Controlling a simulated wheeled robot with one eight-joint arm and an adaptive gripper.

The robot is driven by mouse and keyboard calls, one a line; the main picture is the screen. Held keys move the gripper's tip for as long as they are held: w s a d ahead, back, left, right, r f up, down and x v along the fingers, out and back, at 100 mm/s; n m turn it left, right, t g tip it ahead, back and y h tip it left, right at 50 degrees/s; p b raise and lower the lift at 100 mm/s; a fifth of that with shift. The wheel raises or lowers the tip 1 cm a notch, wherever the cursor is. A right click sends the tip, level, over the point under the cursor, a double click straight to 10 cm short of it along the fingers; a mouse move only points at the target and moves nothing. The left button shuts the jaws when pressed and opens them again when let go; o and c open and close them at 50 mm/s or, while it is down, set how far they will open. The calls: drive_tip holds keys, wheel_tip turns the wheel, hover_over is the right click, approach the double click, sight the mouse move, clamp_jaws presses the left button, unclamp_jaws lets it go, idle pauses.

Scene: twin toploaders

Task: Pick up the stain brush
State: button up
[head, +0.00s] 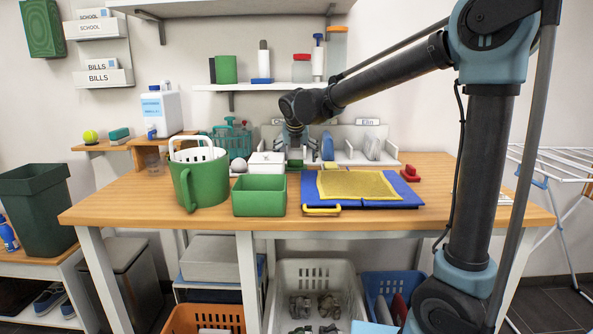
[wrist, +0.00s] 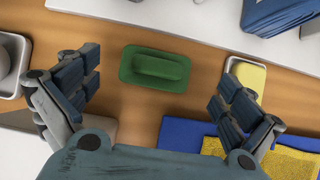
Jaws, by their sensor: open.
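A green oblong thing with a raised rounded grip on a wider base (wrist: 156,68), which looks like a brush, lies on the wooden table in the wrist view. It sits between and beyond my spread fingers, with none touching it. My gripper (wrist: 157,88) is open and empty, pointing down over the table. In the head view my gripper (head: 294,138) hangs above the back middle of the table, and a bit of green (head: 294,163) shows below it. Nothing I see names which thing is the stain brush.
A green box (head: 259,196) and a green mug-shaped bin (head: 205,185) stand in front. A yellow cloth (head: 355,184) lies on a blue mat (head: 402,194) at right. A small red handled thing (head: 409,173) is beyond it. A dish with a yellow block (wrist: 247,77) is near my right finger.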

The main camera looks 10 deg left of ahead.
sight(296, 160)
drive_tip(key=shift+x, duration=1.95)
drive_tip(key=shift+a, duration=0.1)
drive_tip(key=c, duration=1.2)
drive_tip(key=shift+o, duration=0.2)
drive_tip(key=shift+r, duration=0.15)
wheel_tip(296, 160, up, 18)
drive_tip(key=o, duration=0.4)
drive_tip(key=shift+c, duration=1.4)
drive_tip(key=shift+s, duration=0.1)
